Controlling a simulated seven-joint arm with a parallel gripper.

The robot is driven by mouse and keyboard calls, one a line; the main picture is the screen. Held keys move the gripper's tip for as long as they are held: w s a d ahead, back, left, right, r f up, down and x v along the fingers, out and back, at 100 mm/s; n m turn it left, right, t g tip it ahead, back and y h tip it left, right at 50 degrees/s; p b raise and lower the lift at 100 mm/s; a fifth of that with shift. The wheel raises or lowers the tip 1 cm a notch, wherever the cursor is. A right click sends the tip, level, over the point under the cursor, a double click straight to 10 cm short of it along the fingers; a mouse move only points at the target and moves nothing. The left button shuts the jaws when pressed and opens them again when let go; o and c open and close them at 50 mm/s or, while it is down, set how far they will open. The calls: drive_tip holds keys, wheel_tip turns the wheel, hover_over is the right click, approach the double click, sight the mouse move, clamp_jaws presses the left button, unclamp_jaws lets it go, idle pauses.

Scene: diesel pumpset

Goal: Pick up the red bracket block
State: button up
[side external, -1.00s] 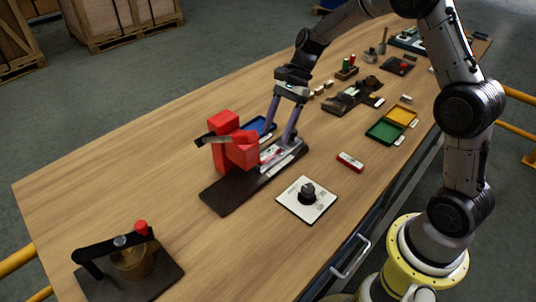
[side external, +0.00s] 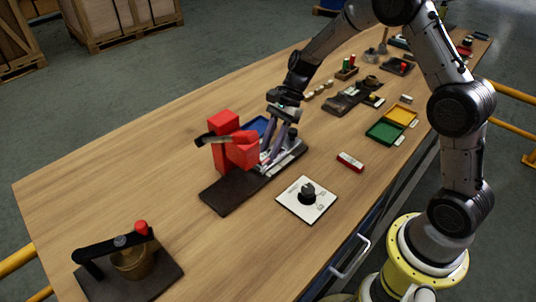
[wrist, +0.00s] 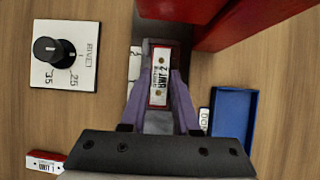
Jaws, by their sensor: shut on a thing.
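The red bracket block (wrist: 158,95) shows in the wrist view as a small red block with a white lettered label plate. It lies between the two purple fingers of my gripper (wrist: 159,82), which are shut on it. In the side view my gripper (side external: 268,160) is low over the dark base of the red press (side external: 226,140), just right of the press head. The fingers and press mostly hide the block there. I cannot tell whether it still touches its seat.
The tall red press rises close to my fingers. A rivet dial plate (side external: 318,208) and another red-and-white block (side external: 350,161) lie to the right. A blue tray (side external: 258,124) is behind. Green (side external: 378,137) and yellow (side external: 405,112) trays stand further right.

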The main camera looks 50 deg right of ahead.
sight(263, 155)
clamp_jaws()
drive_tip(key=shift+r, duration=0.45)
wheel_tip(263, 155, up, 2)
drive_tip(key=shift+w+r, duration=0.1)
drive_tip(key=s+d+r, duration=0.1)
drive_tip(key=s+r, duration=0.9)
drive_tip(key=s, duration=0.4)
